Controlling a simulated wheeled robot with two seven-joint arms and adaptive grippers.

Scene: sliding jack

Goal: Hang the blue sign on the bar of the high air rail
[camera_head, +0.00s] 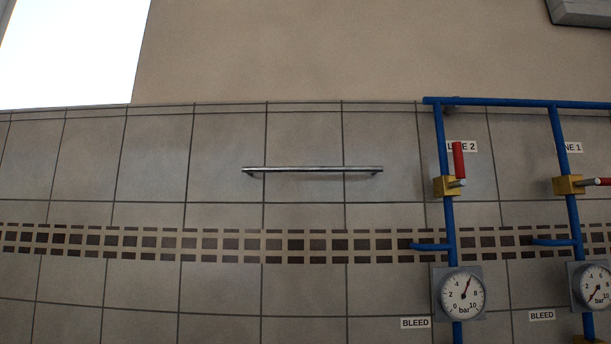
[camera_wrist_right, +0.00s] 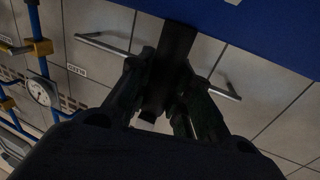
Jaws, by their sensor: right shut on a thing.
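The blue sign (camera_wrist_right: 265,25) fills the top right of the right wrist view, its face and far edges cut off by the frame. A dark strip (camera_wrist_right: 178,42) runs from it down between the fingers of my right gripper (camera_wrist_right: 165,75), which is shut on it. A metal bar (camera_head: 312,169) on two short mounts is fixed level on the tiled wall in the head view. In the right wrist view the bar (camera_wrist_right: 103,45) passes behind the gripper, apart from the sign as far as I can see. Neither gripper shows in the head view.
Blue pipes (camera_head: 445,220) with red-handled valves (camera_head: 458,160) and gauges (camera_head: 463,295) stand on the wall to the right of the bar. A blue pipe (camera_head: 520,103) runs level along their top. The wall (camera_head: 150,170) left of the bar is clear.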

